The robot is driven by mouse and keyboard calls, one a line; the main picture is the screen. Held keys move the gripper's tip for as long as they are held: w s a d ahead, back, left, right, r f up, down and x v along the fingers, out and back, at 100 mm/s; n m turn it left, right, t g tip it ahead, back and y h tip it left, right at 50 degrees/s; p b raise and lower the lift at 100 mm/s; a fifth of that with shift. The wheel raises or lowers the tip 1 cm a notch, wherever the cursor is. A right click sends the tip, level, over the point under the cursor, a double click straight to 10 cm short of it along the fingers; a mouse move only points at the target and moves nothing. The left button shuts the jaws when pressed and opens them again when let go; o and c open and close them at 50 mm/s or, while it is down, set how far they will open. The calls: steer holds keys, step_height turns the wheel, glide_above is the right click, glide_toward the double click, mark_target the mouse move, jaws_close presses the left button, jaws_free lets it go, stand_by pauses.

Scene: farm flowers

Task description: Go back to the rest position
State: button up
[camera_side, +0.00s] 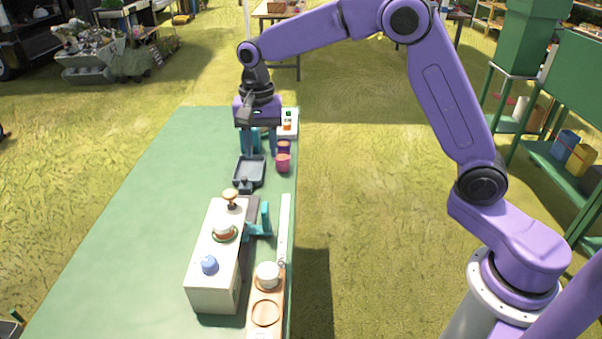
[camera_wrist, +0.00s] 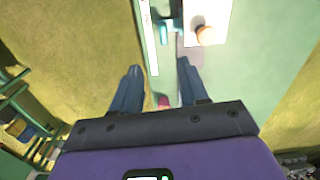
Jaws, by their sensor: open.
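My gripper (camera_side: 258,152) hangs pointing down over the far end of the green table (camera_side: 140,215), above and behind the dark grey tray (camera_side: 249,183). Its two fingers are apart, and I see nothing held between them. In the wrist view my gripper (camera_wrist: 158,80) also shows its blue-grey fingers spread wide. A small pink thing (camera_wrist: 163,101) shows low between them, partly hidden by the gripper body. In the side view, pink and purple cups (camera_side: 283,163) stand just right of the fingers. How high the fingertips are above the table is hard to tell.
A white cup (camera_side: 268,274) stands on a wooden board. The table's left is clear.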

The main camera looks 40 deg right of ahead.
steer(key=s+r+n, duration=0.2)
steer(key=s+n, duration=0.8)
steer(key=s, duration=0.9)
steer(key=s+d+f+n, duration=0.1)
steer(key=s+d+n, duration=0.3)
steer(key=s, duration=0.4)
steer(key=s+d+f+n, duration=0.1)
steer(key=s+d+n, duration=0.3)
steer(key=s, duration=0.5)
steer(key=n, duration=0.2)
steer(key=shift+d+f+n, duration=0.25)
steer(key=shift+f+n, duration=0.05)
steer(key=shift+f, duration=0.05)
steer(key=shift+w, duration=0.1)
